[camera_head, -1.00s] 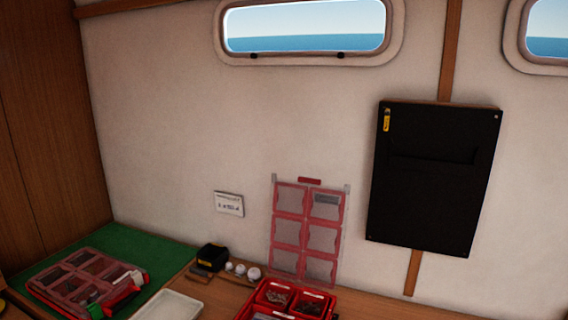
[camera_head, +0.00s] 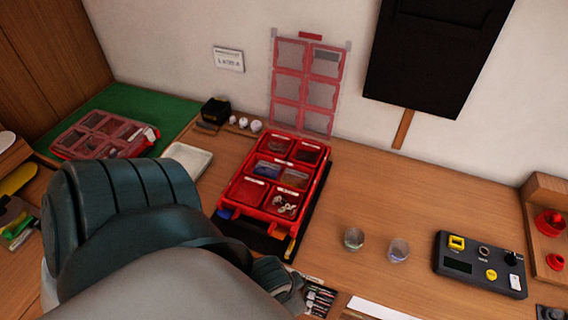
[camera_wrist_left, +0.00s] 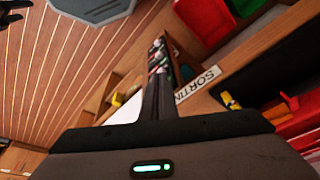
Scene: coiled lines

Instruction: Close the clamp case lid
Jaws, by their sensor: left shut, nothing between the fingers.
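A red compartment case (camera_head: 277,178) stands open on the wooden bench, with small parts in its labelled compartments. Its clear red-framed lid (camera_head: 306,90) is raised upright behind it, near the wall. I take this as the clamp case; its labels are too small to read. My left arm covers the lower left of the head view, in front of the case. My left gripper shows in the left wrist view (camera_wrist_left: 157,88), its dark fingers shut and empty. Part of the red case shows at the right of that view. My right gripper is not in view.
A second red case (camera_head: 104,137), lid down, lies on a green mat (camera_head: 134,98) at left. A white tray (camera_head: 188,160) and a black box (camera_head: 215,111) stand between. Right are two small cups (camera_head: 354,239) and a dark control panel (camera_head: 480,264). Bench between is clear.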

